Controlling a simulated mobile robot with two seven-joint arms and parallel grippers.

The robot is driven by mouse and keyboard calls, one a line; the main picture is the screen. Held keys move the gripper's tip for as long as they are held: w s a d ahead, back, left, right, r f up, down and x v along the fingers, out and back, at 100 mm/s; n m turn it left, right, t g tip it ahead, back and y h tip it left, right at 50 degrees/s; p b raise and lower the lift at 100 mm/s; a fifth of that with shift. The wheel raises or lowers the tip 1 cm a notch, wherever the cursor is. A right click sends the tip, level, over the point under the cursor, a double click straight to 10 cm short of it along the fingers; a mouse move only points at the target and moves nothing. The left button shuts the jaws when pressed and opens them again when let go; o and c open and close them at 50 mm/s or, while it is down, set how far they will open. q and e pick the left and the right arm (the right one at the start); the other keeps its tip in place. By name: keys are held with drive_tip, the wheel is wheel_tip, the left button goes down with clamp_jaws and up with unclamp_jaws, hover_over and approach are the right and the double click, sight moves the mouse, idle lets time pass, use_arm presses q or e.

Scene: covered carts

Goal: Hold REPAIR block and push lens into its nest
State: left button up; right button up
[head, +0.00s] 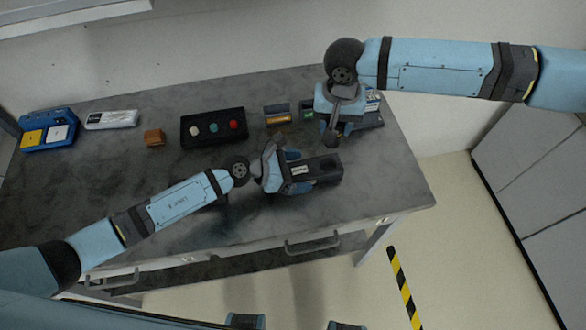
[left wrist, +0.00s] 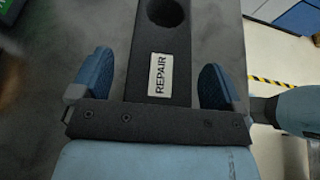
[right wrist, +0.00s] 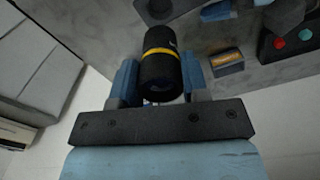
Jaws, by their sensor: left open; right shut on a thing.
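The dark REPAIR block (head: 325,165) lies on the grey table near its front edge. Its white label shows in the left wrist view (left wrist: 160,75), with the round dark nest (left wrist: 166,10) beyond it. My left gripper (left wrist: 155,82) is open, one finger on each side of the block, with gaps visible. My right gripper (right wrist: 158,80) is shut on the lens (right wrist: 160,62), a black cylinder with a yellow band. It holds the lens above the table, behind the block in the head view. The nest (right wrist: 157,8) looks empty at the top of the right wrist view.
A black tray (head: 187,141) with three coloured pieces stands left of my right gripper. A small orange-labelled box (head: 278,120) is between them. A brown block (head: 154,138), a white case (head: 110,120) and a blue tray (head: 70,117) are farther left. The table's front left is clear.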

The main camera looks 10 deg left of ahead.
sight(328, 157)
use_arm(q)
drive_tip(key=c, duration=1)
use_arm(e)
drive_tip(key=shift+s+a+f+m, duration=0.15)
drive_tip(key=shift+a+f+m, duration=0.1)
drive_tip(key=shift+f+m, duration=0.25)
drive_tip(key=shift+d+f+m, duration=0.15)
drive_tip(key=shift+f+m, duration=0.65)
drive_tip(key=shift+f, duration=0.05)
wheel_tip(328, 157, down, 10)
drive_tip(key=shift+f, duration=0.1)
drive_tip(key=o, duration=1)
drive_tip(key=shift+f, duration=0.1)
